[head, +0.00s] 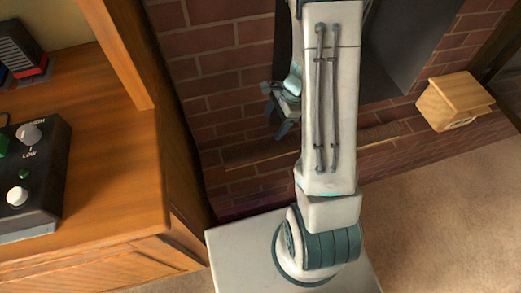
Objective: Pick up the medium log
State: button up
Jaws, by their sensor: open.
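No log can be made out for certain in the head view. A long, thin brown strip (255,153) lies along the brick hearth and runs behind my arm; I cannot tell whether it is a log or part of the hearth. My gripper (277,112) is partly hidden behind my arm, in front of the brick fireplace and above the strip in the picture. It is open, and I see nothing between its fingers.
A wooden cabinet (100,110) stands close on the left, with a black control box (45,185) on it. A light wooden box (452,102) sits at the right by the bricks. The dark fireplace opening (385,50) is behind my arm. Carpet (440,220) at the lower right is clear.

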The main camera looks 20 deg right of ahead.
aim_at(264, 146)
jog(key=shift+m, duration=0.3)
jog(key=b+x, duration=0.1)
jog(key=x, duration=0.1)
jog(key=b+x, duration=0.1)
jog(key=x, duration=0.2)
jog(key=d+b+x, duration=0.1)
jog(key=x, duration=0.2)
jog(key=shift+a+f, duration=0.1)
jog(key=shift+f, duration=0.25)
jog(key=shift+a+f+b, duration=0.3)
jog(key=shift+f, duration=0.2)
jog(key=shift+s+d+b+x, duration=0.15)
jog(key=shift+b+x, duration=0.65)
jog(key=shift+x, duration=0.5)
jog(key=shift+s+d+b+x, duration=0.1)
jog(key=shift+b+x, duration=0.65)
jog(key=shift+x, duration=0.6)
jog(key=c, duration=1.4)
